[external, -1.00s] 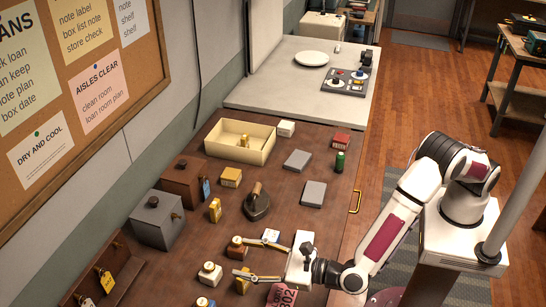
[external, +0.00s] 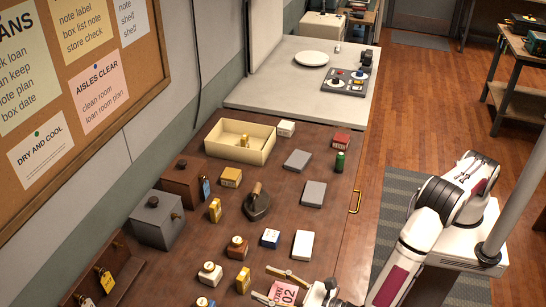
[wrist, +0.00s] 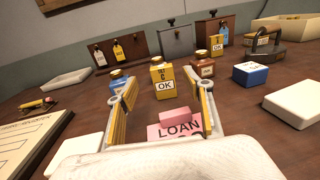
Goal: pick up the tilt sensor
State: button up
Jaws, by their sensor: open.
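My gripper (external: 268,283) is low at the front of the brown table, open and empty. In the wrist view its two fingers (wrist: 166,100) are spread wide. A yellow box with an OK label (wrist: 163,84) stands upright straight ahead, beyond the fingertips; the external view shows it left of the gripper (external: 243,280). A pink block (wrist: 175,116) and a pink LOAN card (wrist: 180,131) lie between the fingers, near the palm.
A blue block (wrist: 250,74) and a white box (wrist: 297,104) stand to the right. A brown container (wrist: 201,68) and a blue bottle (wrist: 117,81) flank the yellow box. A clipboard (wrist: 28,137) lies left. A cream tray (external: 222,149) and a dark iron (external: 257,204) are farther back.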

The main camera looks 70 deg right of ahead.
aim_at(246, 277)
jog(key=shift+w+d, duration=0.15)
jog(key=shift+w, duration=1.1)
jog(key=shift+w, duration=0.1)
jog(key=shift+w+d+f, duration=0.1)
jog(key=shift+w+d, duration=0.05)
jog(key=shift+w, duration=0.65)
jog(key=shift+w+d+f, duration=0.1)
jog(key=shift+w+d, duration=0.05)
jog(key=shift+w, duration=0.7)
jog(key=shift+w+d+f, duration=0.1)
jog(key=shift+w+d, duration=0.05)
jog(key=shift+w, duration=0.65)
jog(key=c, duration=1.2)
